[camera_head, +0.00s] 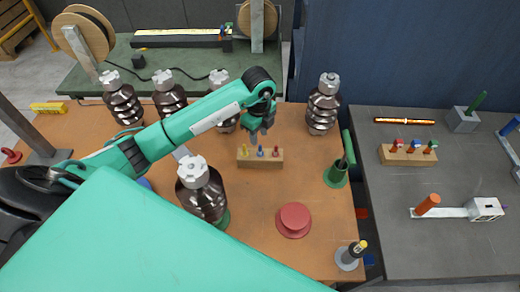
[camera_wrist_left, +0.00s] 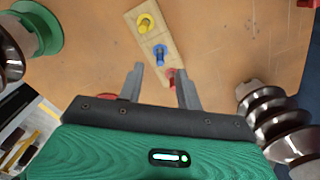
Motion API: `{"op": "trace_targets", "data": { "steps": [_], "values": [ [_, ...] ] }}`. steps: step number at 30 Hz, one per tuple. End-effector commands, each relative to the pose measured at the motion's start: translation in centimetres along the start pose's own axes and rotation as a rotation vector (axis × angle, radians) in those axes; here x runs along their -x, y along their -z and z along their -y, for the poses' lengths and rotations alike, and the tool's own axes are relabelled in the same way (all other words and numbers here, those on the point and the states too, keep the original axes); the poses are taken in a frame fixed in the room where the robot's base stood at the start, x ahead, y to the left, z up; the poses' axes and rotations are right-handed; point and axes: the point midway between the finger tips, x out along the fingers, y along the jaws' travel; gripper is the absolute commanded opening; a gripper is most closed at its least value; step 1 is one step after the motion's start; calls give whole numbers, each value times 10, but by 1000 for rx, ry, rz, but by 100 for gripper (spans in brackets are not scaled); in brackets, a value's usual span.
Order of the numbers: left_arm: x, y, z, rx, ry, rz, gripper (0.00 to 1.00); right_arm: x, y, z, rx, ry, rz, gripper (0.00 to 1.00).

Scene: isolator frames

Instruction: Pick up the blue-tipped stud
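A wooden block (camera_head: 260,163) on the brown table holds a yellow stud (camera_head: 245,150), a blue stud (camera_head: 260,151) and a red stud (camera_head: 276,151), all upright. My left gripper (camera_head: 258,131) is just behind and above the block in the head view. In the left wrist view it is open (camera_wrist_left: 158,70) and empty. There the blue stud (camera_wrist_left: 159,52) shows just beyond the gap between the fingertips. The yellow stud (camera_wrist_left: 145,23) is farther off. The red stud (camera_wrist_left: 171,74) shows near the right finger. My right gripper is out of view.
Several dark ribbed insulators stand around, one at the right (camera_head: 322,105) and one in front (camera_head: 203,190). A red disc (camera_head: 294,219) and a green holder (camera_head: 336,175) are nearby. A second block (camera_head: 408,157) with coloured studs sits on the grey table (camera_head: 430,250).

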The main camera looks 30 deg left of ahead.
Motion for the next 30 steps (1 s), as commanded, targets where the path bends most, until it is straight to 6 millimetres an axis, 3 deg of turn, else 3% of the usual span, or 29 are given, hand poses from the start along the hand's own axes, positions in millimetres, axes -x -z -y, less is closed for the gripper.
{"op": "trace_targets", "data": {
  "steps": [8,18,27,30],
  "values": [
    [-18,2,-1,-1,-2,-1,36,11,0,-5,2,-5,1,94],
    [-59,5,-1,1,-1,0,36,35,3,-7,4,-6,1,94],
    [-66,5,0,-1,1,1,36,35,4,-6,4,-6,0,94],
    [-66,5,0,-1,1,1,16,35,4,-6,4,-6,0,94]
  ]
}}
